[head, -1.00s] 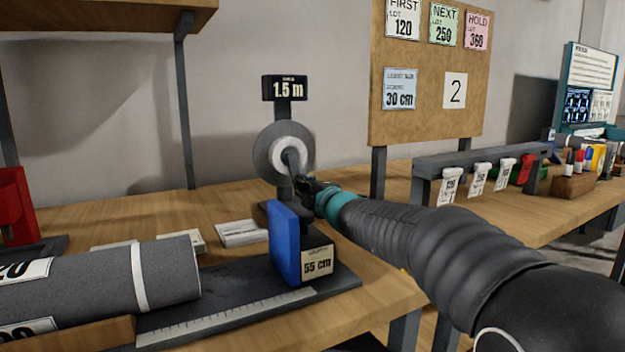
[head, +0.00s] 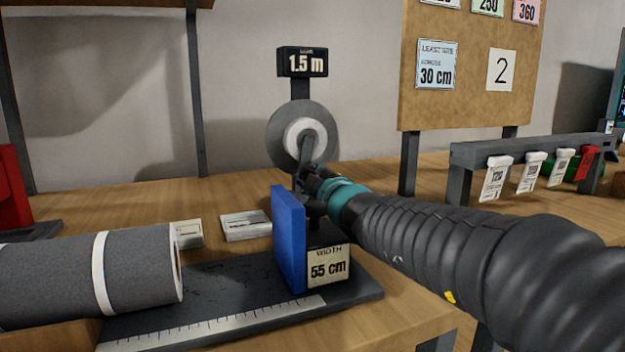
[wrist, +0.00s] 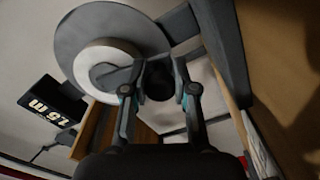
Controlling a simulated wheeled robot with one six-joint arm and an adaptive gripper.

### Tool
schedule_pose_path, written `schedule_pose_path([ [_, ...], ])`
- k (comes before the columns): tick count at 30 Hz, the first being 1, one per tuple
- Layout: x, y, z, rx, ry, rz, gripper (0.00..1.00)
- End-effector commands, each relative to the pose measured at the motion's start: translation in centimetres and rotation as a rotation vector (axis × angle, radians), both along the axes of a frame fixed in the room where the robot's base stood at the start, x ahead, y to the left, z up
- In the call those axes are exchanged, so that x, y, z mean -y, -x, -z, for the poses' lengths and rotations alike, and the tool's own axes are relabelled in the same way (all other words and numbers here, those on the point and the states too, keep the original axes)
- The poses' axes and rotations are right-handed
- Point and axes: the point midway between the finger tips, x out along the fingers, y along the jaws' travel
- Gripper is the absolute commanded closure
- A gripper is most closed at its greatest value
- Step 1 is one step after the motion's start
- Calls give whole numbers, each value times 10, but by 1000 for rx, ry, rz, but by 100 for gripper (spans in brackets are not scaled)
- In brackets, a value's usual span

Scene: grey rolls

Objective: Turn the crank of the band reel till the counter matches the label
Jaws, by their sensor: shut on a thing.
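The band reel (head: 279,132) is a grey disc with a white hub on a dark post at the back of the bench. Its counter (head: 302,62) above reads 1.5 m and also shows sideways in the wrist view (wrist: 52,103). The grey crank (head: 306,152) points down from the hub. My gripper (head: 307,178) is at the crank's lower end. In the wrist view its fingers (wrist: 159,90) are shut on the dark crank handle (wrist: 157,80). A label (head: 328,268) on the block below reads WIDTH 55 cm. My gripper partly hides the crank's end.
A blue plate (head: 287,240) stands upright just below my gripper. A grey roll (head: 50,275) with a white band lies at left. A board (head: 470,100) carries cards reading 30 cm and 2. A rail (head: 520,150) with hanging tags stands at right.

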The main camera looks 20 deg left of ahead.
Motion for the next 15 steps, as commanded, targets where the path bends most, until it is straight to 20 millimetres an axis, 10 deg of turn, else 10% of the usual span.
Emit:
schedule_pose_path([
  [5, -1, 0, 2, -1, 4, -1, 100],
  [6, -1, 0, 2, -1, 4, -1, 68],
  [9, -1, 0, 2, -1, 4, -1, 47],
  [15, 0, -1, 1, 0, 2, 0, 47],
])
